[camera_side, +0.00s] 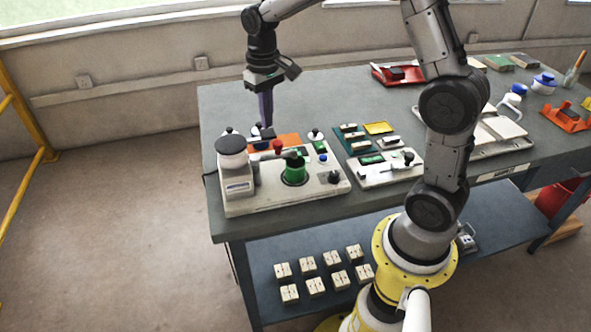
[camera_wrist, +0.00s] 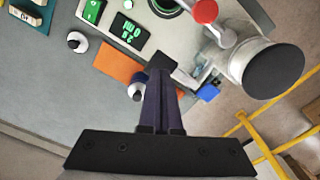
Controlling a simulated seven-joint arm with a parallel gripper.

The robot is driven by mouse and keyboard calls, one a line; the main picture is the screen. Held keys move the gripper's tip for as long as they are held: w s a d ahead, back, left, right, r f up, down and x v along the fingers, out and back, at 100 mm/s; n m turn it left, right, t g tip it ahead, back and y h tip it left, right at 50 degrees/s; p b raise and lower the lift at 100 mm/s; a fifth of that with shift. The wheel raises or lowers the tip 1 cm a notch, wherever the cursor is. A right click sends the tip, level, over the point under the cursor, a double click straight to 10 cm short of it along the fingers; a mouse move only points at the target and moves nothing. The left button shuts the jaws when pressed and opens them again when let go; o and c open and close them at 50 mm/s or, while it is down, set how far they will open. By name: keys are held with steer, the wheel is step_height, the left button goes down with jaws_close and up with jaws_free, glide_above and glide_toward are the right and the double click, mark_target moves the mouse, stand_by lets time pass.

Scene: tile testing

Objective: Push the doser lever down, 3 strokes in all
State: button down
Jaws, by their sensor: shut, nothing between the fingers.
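The doser is a white unit with a black-lidded hopper (camera_side: 232,152) at the left of a pale base plate. Its lever ends in a red knob (camera_side: 278,145), beside a green cup (camera_side: 295,168). In the wrist view the red knob (camera_wrist: 205,11) is at the top, left of the black lid (camera_wrist: 276,72). My gripper (camera_side: 266,122) points down behind the base plate, apart from the red knob. In the wrist view its dark purple fingers (camera_wrist: 163,70) are together with nothing between them.
A small display with green digits (camera_wrist: 130,33) and an orange mat (camera_wrist: 118,64) lie near my fingers. A white scale (camera_side: 380,172) stands right of the doser. Trays and bottles fill the bench's right side. The back left of the bench (camera_side: 228,105) is clear.

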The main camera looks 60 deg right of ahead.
mark_target(268, 133)
steer(key=shift+f, duration=1.7)
steer(key=shift+r, duration=1.7)
steer(key=shift+r, duration=2.55)
